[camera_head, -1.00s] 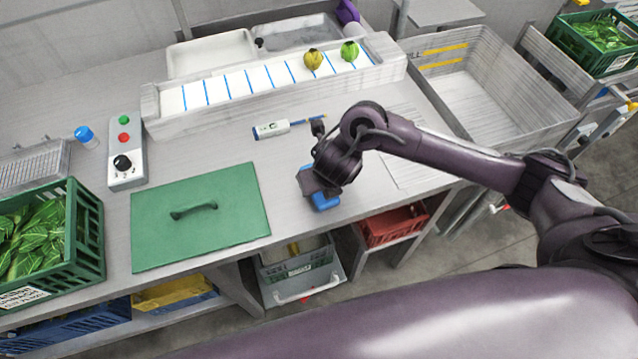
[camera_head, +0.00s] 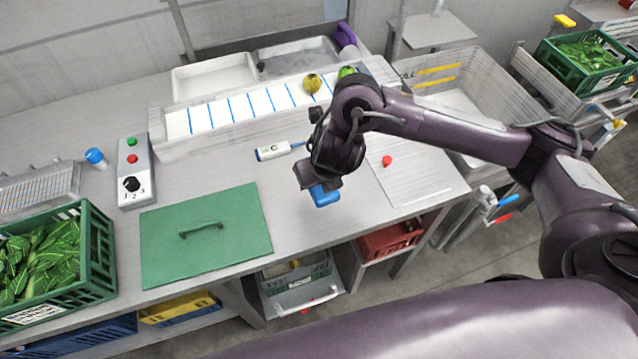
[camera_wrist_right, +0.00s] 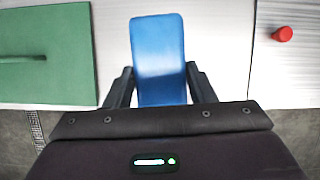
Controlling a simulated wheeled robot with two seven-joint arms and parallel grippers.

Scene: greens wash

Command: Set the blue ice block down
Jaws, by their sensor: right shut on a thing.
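The blue ice block (camera_head: 325,196) shows just below my right gripper (camera_head: 318,187) in the head view, over the counter near its front edge. In the right wrist view the blue block (camera_wrist_right: 158,55) stands between the two dark fingers of my right gripper (camera_wrist_right: 158,85), which is shut on it. The head view does not show clearly whether the block touches the counter. My left gripper is in neither view.
A green lid with a handle (camera_head: 207,238) lies left of the block. A white meter (camera_head: 280,150) lies behind. A red cap (camera_head: 387,161) sits to the right. A crate of greens (camera_head: 98,262) stands at far left. Counter around the block is clear.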

